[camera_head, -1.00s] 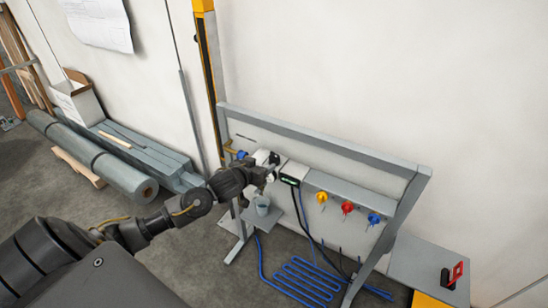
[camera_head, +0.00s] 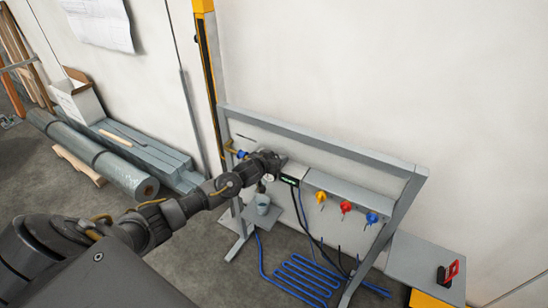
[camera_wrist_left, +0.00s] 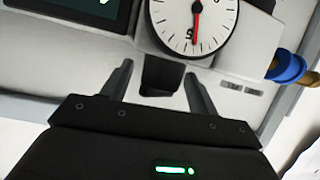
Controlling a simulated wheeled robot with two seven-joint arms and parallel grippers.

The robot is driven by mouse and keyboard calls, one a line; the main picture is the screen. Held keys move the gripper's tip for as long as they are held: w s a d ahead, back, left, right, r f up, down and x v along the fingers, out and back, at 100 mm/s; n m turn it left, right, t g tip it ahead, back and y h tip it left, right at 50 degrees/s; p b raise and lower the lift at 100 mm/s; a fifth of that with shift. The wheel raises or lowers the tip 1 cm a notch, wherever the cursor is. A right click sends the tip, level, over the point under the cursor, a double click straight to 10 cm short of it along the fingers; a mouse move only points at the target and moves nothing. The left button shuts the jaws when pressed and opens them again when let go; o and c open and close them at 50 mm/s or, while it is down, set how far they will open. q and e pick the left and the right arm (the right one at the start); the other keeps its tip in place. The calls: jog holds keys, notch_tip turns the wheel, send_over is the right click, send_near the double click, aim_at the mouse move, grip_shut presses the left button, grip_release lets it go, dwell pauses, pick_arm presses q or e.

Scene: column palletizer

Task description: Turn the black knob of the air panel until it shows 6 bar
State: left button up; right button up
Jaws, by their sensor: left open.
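The air panel is a grey frame (camera_head: 330,148) standing by the wall. In the left wrist view the black knob (camera_wrist_left: 161,76) sits below a round white gauge (camera_wrist_left: 180,22) with a red needle; the figure by its tip is too unclear to read. My left gripper (camera_wrist_left: 158,84) is open, with one finger on each side of the knob; I cannot tell whether they touch it. In the head view my left gripper (camera_head: 277,160) is at the panel's left part and hides the knob. My right gripper is not in view.
A box with a dark display (camera_head: 289,180) is right of the gripper. Yellow (camera_head: 320,197), red (camera_head: 346,206) and blue (camera_head: 371,218) fittings are further right. A grey cup (camera_head: 263,203) stands below. Blue hose (camera_head: 303,277) lies on the floor.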

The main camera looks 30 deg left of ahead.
pick_arm(q)
jog(key=c, duration=1)
jog(key=shift+o, duration=0.2)
jog(key=shift+m+h, duration=0.3)
